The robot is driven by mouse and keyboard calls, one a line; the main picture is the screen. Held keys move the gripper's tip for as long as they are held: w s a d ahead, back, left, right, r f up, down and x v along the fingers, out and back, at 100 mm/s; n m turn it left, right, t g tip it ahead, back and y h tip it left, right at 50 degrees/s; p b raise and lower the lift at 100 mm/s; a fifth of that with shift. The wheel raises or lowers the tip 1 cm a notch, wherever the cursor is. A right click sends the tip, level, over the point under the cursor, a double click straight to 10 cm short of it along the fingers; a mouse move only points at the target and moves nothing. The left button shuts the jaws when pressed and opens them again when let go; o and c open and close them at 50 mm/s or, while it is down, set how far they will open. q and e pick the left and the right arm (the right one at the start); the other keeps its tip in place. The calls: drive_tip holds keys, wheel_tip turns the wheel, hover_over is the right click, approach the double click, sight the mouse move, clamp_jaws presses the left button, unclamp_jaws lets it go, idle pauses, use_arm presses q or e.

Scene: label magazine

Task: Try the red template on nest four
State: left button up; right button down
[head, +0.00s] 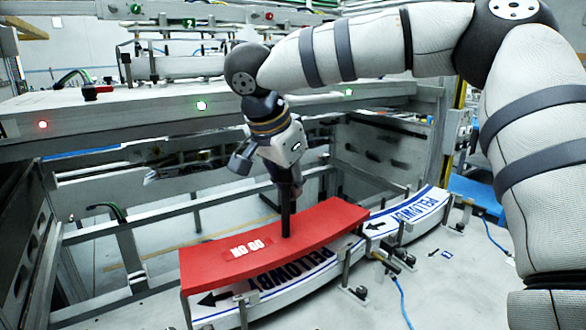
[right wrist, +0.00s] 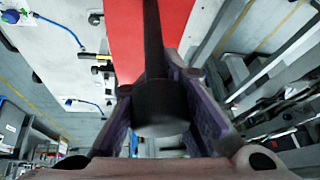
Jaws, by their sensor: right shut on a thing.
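The red template (head: 225,258) is a curved red plate with an upright black handle and a small white-lettered patch. My right gripper (head: 290,188) is shut on the handle's top; in the right wrist view the dark handle (right wrist: 158,105) sits between the fingers and the red template (right wrist: 124,40) lies beyond. The template is above a curved stack of white labels (head: 285,292) with blue lettering, covering much of it. I cannot tell whether they touch. Another label stack (head: 418,212) lies to the right, uncovered except near its left end. My left gripper is out of view.
Metal posts and clamps (head: 348,268) stand along the stacks' front edge. A grey frame beam (head: 130,118) with red and green lamps runs behind. Blue hoses (head: 403,300) lie on the pale deck, which is mostly clear at right front.

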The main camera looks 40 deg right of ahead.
sight(281, 169)
drive_tip(key=shift+f, duration=0.75)
drive_tip(key=shift+f, duration=0.75)
drive_tip(key=c, duration=1.5)
unclamp_jaws()
drive_tip(key=v, duration=1.2)
